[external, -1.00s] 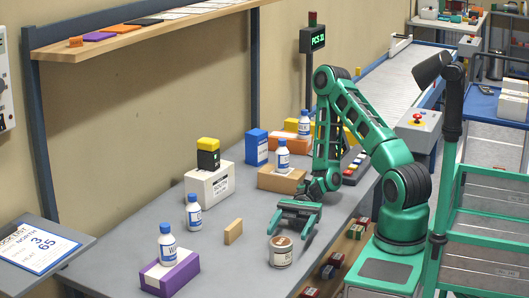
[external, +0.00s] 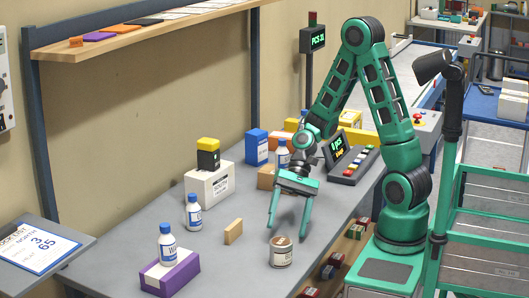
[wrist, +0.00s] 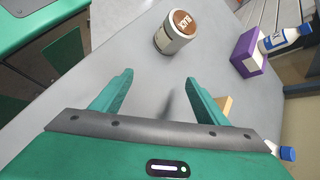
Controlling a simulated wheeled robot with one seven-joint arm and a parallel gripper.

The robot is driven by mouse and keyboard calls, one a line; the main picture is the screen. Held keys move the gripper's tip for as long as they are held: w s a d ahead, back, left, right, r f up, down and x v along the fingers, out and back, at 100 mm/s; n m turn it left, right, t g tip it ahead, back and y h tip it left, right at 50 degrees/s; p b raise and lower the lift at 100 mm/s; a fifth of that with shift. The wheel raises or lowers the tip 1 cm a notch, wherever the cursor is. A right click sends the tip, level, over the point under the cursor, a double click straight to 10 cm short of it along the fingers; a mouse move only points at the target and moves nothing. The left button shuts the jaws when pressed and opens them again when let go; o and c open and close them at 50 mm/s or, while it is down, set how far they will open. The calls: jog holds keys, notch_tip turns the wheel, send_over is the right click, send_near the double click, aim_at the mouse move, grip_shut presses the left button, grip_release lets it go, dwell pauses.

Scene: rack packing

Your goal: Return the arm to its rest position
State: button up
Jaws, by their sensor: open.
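My gripper (external: 287,222) is open and empty above the grey table (external: 225,265), its two green fingers pointing down and apart. In the wrist view the fingers (wrist: 160,90) spread with bare table between them. A tin with a brown lid (external: 281,252) stands on the table just below and in front of the fingers; it also shows beyond them in the wrist view (wrist: 176,38). My arm is raised and bent at the elbow. The gripper and forearm partly hide a bottle on a cardboard box behind.
A purple box (external: 172,275) with a bottle (external: 167,245) on it, another bottle (external: 193,212) and a small tan block (external: 233,232) stand left of my gripper. A white box (external: 208,186), blue box (external: 256,148) and button console (external: 353,166) stand farther back.

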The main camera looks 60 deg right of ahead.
jog(key=d+h, duration=0.1)
jog(key=d, duration=0.1)
jog(key=d+n+h, duration=0.1)
jog(key=d, duration=0.2)
jog(key=d+h, duration=0.1)
jog(key=d, duration=0.1)
jog(key=shift+s+d+r+n+t, duration=0.2)
jog(key=shift+s+r+n+t, duration=0.1)
jog(key=shift+s+n, duration=0.1)
jog(key=s+d+r+h, duration=0.1)
jog(key=d, duration=0.2)
jog(key=d+r+n+h, duration=0.1)
jog(key=d, duration=0.2)
jog(key=s+d+r+h, duration=0.1)
jog(key=d, duration=0.2)
jog(key=shift+s+t, duration=0.3)
jog(key=shift+s, duration=0.05)
jog(key=s+d+r+h, duration=0.1)
jog(key=s+d+r, duration=0.2)
jog(key=s+d, duration=0.2)
jog(key=s+d+r+n+h, duration=0.1)
jog(key=s+d+r, duration=0.3)
jog(key=s+d, duration=0.2)
jog(key=shift+s+d+r+h, duration=0.2)
jog(key=shift+d+r+h, duration=0.1)
jog(key=shift+h, duration=0.1)
